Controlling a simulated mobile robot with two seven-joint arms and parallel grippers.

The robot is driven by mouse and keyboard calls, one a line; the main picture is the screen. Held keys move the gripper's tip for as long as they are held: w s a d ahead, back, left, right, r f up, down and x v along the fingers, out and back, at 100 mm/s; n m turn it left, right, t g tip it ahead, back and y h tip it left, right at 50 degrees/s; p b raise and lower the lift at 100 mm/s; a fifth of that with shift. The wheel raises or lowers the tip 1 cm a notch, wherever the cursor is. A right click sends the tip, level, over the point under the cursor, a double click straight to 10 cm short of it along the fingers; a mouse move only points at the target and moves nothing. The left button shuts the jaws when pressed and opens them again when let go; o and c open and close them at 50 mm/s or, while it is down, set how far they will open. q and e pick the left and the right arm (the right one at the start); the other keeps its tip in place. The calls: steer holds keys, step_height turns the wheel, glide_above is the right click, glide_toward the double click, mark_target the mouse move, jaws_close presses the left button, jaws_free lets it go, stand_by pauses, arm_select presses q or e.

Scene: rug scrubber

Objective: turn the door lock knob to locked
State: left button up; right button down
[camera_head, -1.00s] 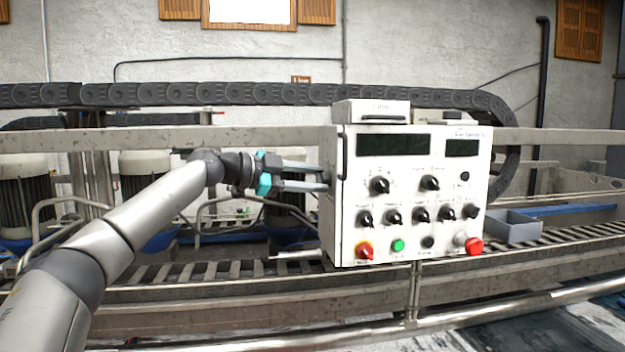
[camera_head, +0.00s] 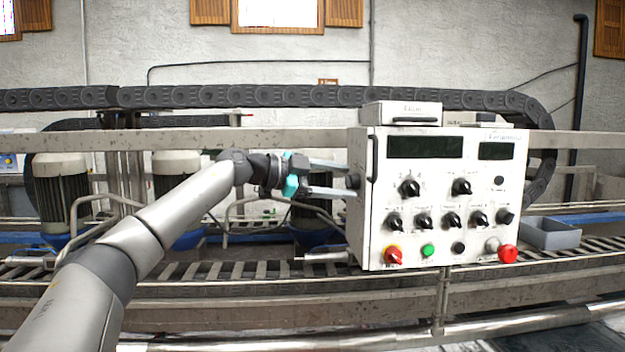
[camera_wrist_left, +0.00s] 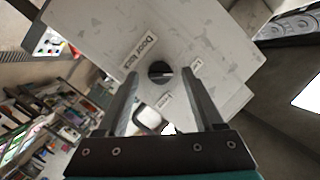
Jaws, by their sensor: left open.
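The door lock knob (camera_wrist_left: 160,72) is a round black knob on the side panel of the white control box, seen in the left wrist view between labels, one reading "Door lock". In the head view the knob (camera_head: 352,181) shows as a dark shape on the box's left side. My left gripper (camera_wrist_left: 165,92) is open, with one finger on either side of the knob in the wrist view; contact cannot be told. In the head view my left gripper (camera_head: 345,180) points right at that side of the control box (camera_head: 440,240). My right gripper is not in view.
The box front carries several black knobs, a green button (camera_head: 428,250) and a red button (camera_head: 508,254). A black handle (camera_head: 372,158) stands at its left front edge. A roller conveyor (camera_head: 230,270) runs below. A grey bin (camera_head: 550,233) sits at right.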

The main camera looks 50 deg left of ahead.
arm_select(q)
steer(key=b+v, duration=0.5)
steer(key=v, duration=0.9)
steer(key=shift+s, duration=0.3)
steer(key=shift+a, duration=0.1)
